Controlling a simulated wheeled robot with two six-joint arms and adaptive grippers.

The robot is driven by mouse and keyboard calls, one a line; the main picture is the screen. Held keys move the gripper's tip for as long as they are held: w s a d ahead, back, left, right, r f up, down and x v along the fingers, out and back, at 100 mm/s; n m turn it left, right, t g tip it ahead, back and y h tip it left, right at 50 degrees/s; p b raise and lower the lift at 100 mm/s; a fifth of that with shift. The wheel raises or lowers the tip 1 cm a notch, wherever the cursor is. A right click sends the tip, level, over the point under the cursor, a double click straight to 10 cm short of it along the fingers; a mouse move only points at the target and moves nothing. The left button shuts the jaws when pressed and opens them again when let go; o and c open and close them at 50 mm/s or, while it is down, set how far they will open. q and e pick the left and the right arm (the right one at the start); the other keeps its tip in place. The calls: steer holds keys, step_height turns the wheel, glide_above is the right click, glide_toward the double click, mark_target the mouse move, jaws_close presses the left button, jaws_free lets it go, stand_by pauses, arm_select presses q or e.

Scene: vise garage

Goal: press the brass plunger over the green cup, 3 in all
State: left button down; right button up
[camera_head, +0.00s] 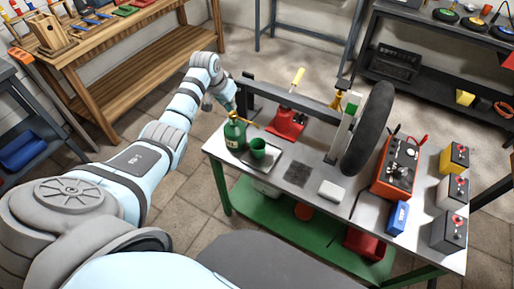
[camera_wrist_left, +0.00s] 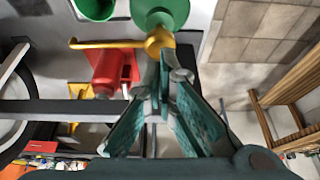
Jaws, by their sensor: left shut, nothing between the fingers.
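The green pump bottle (camera_head: 235,133) stands on the metal table at its left end, and its round green body also shows in the left wrist view (camera_wrist_left: 160,12). Its brass plunger (camera_wrist_left: 159,41) has a long spout reaching left in that view. The green cup (camera_head: 258,148) stands beside the bottle on a tray (camera_head: 263,166); part of it shows in the wrist view (camera_wrist_left: 95,8). My left gripper (camera_wrist_left: 163,64) is shut and empty, its fingertips at the plunger head. I cannot tell whether they touch it. My right gripper is not in view.
A dark rail (camera_head: 310,97) runs along the table's back. A wheel (camera_head: 370,130), a red battery box (camera_head: 396,165) and a white block (camera_head: 331,190) stand to the right.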

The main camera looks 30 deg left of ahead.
mark_target(233, 113)
arm_select(q)
steer(key=shift+f, duration=0.1)
steer(key=shift+s+f+b, duration=0.1)
steer(key=shift+f+b, duration=0.65)
steer(key=shift+f, duration=0.65)
steer(key=shift+d, duration=0.1)
step_height(233, 113, up, 3)
steer(key=p, duration=0.3)
steer(key=shift+f, duration=0.1)
steer(key=shift+f, duration=0.1)
